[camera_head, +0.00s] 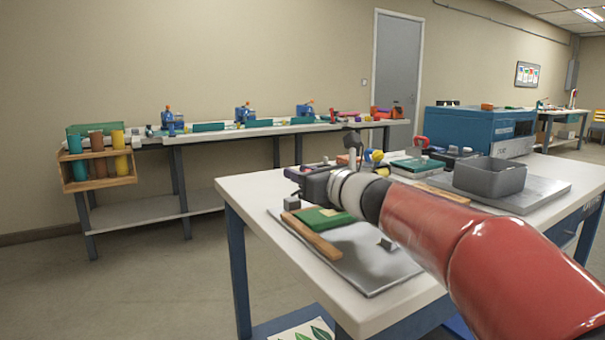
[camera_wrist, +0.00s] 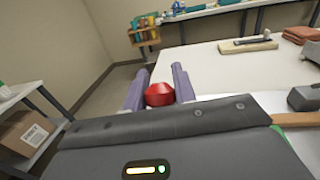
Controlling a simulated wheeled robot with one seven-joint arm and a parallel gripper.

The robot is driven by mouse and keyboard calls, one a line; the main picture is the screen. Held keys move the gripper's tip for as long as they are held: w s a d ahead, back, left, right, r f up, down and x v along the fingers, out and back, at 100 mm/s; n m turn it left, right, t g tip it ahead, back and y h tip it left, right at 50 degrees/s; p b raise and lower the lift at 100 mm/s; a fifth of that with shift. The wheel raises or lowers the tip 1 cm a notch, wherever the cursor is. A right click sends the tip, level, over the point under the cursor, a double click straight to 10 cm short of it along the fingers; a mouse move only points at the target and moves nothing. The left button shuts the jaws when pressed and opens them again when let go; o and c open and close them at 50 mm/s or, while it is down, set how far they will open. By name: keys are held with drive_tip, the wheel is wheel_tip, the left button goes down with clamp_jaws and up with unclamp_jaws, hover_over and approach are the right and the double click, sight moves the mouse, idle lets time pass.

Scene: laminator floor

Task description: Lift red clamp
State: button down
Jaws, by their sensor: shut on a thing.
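A red rounded piece (camera_wrist: 160,94), which I take to be the red clamp, sits between the two purple fingers of my gripper (camera_wrist: 159,78) in the wrist view. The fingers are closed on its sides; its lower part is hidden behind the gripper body. In the head view my gripper (camera_head: 295,178) is above the left end of the white workbench (camera_head: 245,192), reaching left and away. The held piece cannot be made out there. Whether it touches the bench is not clear.
Below my gripper, a grey plate (camera_head: 375,265) bears a green block (camera_head: 322,219) and a wooden bar (camera_head: 310,236). A grey bin (camera_head: 488,178) and a blue machine (camera_head: 480,130) stand to the right. A long bench (camera_head: 205,138) runs along the wall, with open floor before it.

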drive_tip(key=shift+f, duration=0.45)
drive_tip(key=c, duration=1.5)
unclamp_jaws()
drive_tip(key=shift+w, duration=0.1)
drive_tip(key=shift+c, duration=0.2)
drive_tip(key=shift+o, duration=1.2)
drive_tip(key=shift+w+a+f, duration=0.1)
drive_tip(key=shift+o, duration=0.9)
drive_tip(key=shift+r, duration=0.25)
drive_tip(key=shift+s+d, duration=0.25)
drive_tip(key=b+v, duration=0.1)
drive_tip(key=v, duration=0.6)
drive_tip(key=shift+s, duration=0.15)
